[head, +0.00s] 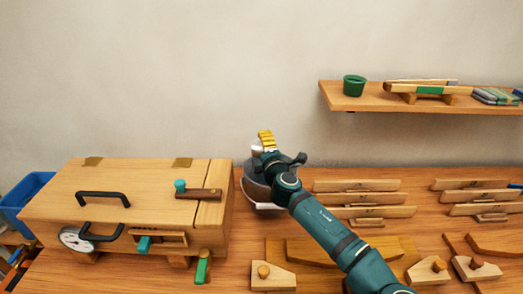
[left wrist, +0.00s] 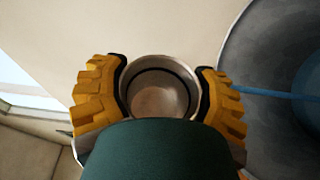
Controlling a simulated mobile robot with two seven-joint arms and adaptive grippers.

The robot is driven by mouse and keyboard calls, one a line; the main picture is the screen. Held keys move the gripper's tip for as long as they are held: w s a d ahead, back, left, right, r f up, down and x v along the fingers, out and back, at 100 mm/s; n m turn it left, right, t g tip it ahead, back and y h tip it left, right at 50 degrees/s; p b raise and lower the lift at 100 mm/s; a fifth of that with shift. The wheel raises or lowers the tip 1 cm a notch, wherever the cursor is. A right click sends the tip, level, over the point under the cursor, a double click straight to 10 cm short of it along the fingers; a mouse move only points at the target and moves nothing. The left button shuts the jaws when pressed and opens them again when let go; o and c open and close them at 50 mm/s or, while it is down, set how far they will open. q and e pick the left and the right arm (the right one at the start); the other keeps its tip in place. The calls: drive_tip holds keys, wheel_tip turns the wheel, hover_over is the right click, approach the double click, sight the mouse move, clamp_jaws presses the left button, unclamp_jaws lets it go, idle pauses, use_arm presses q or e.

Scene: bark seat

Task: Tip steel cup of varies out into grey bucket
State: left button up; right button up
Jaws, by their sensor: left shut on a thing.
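My left gripper (head: 266,140), with yellow ribbed fingers, is raised over the grey bucket (head: 254,189) in the head view. It is shut on the steel cup (head: 257,149), of which only a small pale part shows there. In the left wrist view the cup (left wrist: 160,88) sits between the two yellow fingers (left wrist: 162,95), its round end showing a dark ring and a brownish-grey middle. I cannot tell what is in it. The bucket (left wrist: 245,62) fills the right side of that view, apart from the cup. My arm hides part of the bucket in the head view.
A wooden box (head: 135,190) with black handles stands left of the bucket. Wooden racks (head: 357,186) and loose wooden pieces lie to the right and in front. A shelf (head: 400,101) with a green pot (head: 354,85) is on the wall. A blue bin (head: 22,195) stands far left.

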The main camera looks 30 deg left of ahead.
use_arm(q)
drive_tip(key=shift+w+d+m+t+y, duration=0.1)
drive_tip(key=shift+d+m+t+y, duration=0.15)
drive_tip(key=shift+m, duration=0.65)
drive_tip(key=shift+w+d+m+b, duration=0.15)
drive_tip(key=shift+m+b, duration=0.65)
drive_tip(key=shift+b, duration=0.8)
drive_tip(key=shift+r, duration=0.1)
